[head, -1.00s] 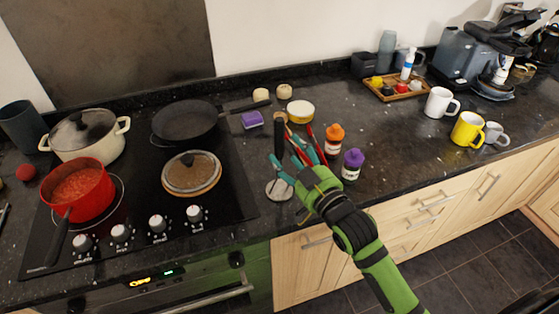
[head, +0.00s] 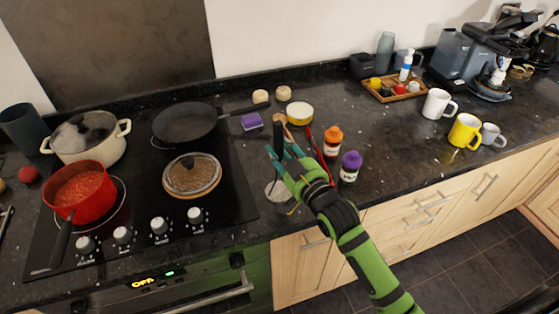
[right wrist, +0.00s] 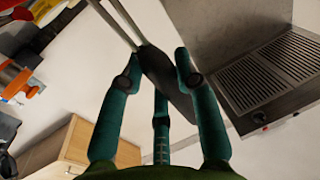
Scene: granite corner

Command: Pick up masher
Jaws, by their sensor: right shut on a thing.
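The masher has a black handle (head: 278,137) and a pale round metal head (head: 278,191). It is on the dark worktop, just right of the hob. My right gripper (head: 279,155) is shut on its handle; the fingers hide the middle of the masher. In the right wrist view the black handle (right wrist: 164,76) sits between the teal fingers (right wrist: 158,66), with metal rods running from it toward the top edge. I cannot tell whether the head still touches the worktop. My left gripper is not in view.
Clear worktop (head: 410,150) lies further right.

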